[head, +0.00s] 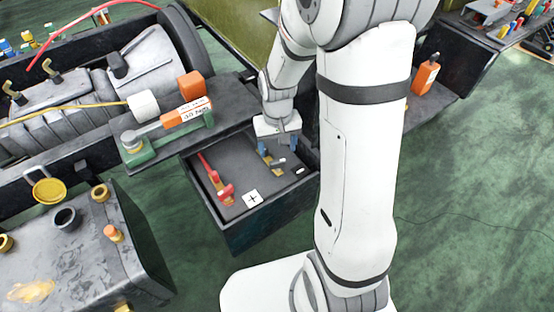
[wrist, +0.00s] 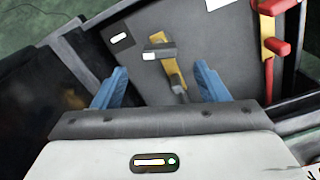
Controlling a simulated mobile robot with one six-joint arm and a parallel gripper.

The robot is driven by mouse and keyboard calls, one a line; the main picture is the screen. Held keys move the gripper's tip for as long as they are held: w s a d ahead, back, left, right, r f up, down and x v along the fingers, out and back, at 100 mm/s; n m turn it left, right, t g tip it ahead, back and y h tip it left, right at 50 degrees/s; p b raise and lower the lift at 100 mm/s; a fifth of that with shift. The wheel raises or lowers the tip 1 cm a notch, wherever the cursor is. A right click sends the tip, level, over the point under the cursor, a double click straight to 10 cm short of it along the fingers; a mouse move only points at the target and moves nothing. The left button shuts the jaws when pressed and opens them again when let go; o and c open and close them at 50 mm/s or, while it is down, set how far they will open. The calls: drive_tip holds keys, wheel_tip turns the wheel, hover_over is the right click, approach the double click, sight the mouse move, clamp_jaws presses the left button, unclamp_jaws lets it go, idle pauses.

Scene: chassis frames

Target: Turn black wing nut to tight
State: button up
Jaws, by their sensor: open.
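A brass-yellow fitting (wrist: 172,68) is on the dark top of an open box, between and just beyond my fingertips in the wrist view. A short dark grey crosspiece with a white end (wrist: 158,54) lies across it and looks like the black wing nut; its exact shape is too small to tell. The fitting also shows in the head view (head: 265,155), partly hidden by my gripper. My gripper (head: 278,147) is over the fitting, pointing down. Its blue fingers are apart with nothing held, as the wrist view (wrist: 161,84) shows.
A red clamp-like part (head: 215,180) and a white plus label (head: 252,198) are on the same box top (head: 235,168). A small white minus label (wrist: 120,38) is beside the fitting. A green and orange tool (head: 170,125) is on the ledge behind, at left.

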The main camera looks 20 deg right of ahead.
sight(277, 161)
wheel_tip(277, 161, down, 7)
drive_tip(key=shift+r+b, duration=0.2)
drive_tip(key=shift+b, duration=0.35)
drive_tip(key=c, duration=1)
